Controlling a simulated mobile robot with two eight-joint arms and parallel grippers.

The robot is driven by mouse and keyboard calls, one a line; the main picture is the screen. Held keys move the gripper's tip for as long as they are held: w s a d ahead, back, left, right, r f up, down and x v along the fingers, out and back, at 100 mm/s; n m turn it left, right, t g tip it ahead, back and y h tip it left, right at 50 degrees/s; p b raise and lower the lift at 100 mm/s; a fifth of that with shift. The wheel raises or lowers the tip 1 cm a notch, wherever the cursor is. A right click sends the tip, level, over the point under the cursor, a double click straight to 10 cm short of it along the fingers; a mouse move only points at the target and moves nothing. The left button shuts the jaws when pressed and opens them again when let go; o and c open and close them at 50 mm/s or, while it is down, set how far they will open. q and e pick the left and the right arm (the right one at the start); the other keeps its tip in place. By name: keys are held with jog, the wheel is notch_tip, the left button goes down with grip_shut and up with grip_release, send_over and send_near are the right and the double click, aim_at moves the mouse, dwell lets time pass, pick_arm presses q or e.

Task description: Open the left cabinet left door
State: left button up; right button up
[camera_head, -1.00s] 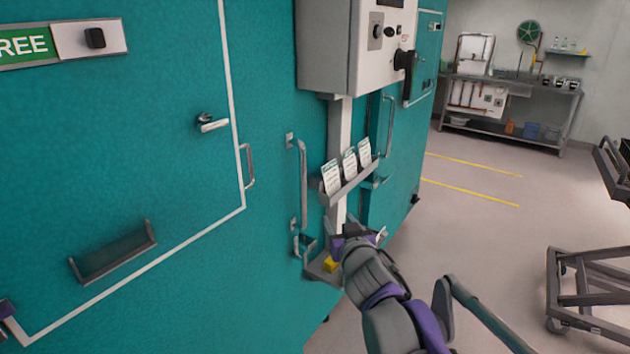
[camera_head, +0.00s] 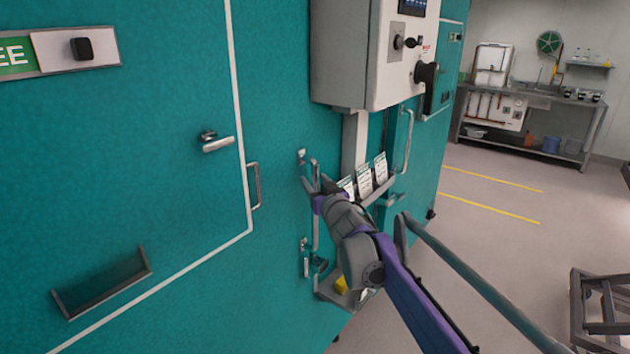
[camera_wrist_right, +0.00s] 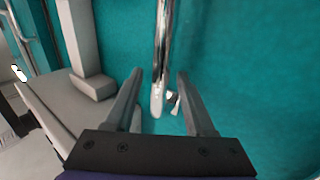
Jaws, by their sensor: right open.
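A large teal cabinet front (camera_head: 275,60) fills the left of the head view and looks shut. A vertical metal bar handle (camera_head: 316,232) stands on it near its right edge, just left of the grey post. My right gripper (camera_head: 318,184) is at the upper part of this handle. In the right wrist view the handle (camera_wrist_right: 161,45) runs down between the two spread fingers of the right gripper (camera_wrist_right: 159,78), with gaps at both sides. The right gripper is open and holds nothing. Part of the handle is hidden by my right arm. My left gripper is out of view.
A grey control box (camera_head: 365,55) juts out above my right arm. A rack of cards (camera_head: 372,178) and a low shelf with a yellow item (camera_head: 342,284) sit beside the handle. A lever (camera_head: 218,144) and small handle (camera_head: 254,186) are at the left. A cart (camera_head: 600,310) stands right.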

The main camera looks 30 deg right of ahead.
jog(key=shift+w, duration=0.3)
grip_shut()
dwell(1.3)
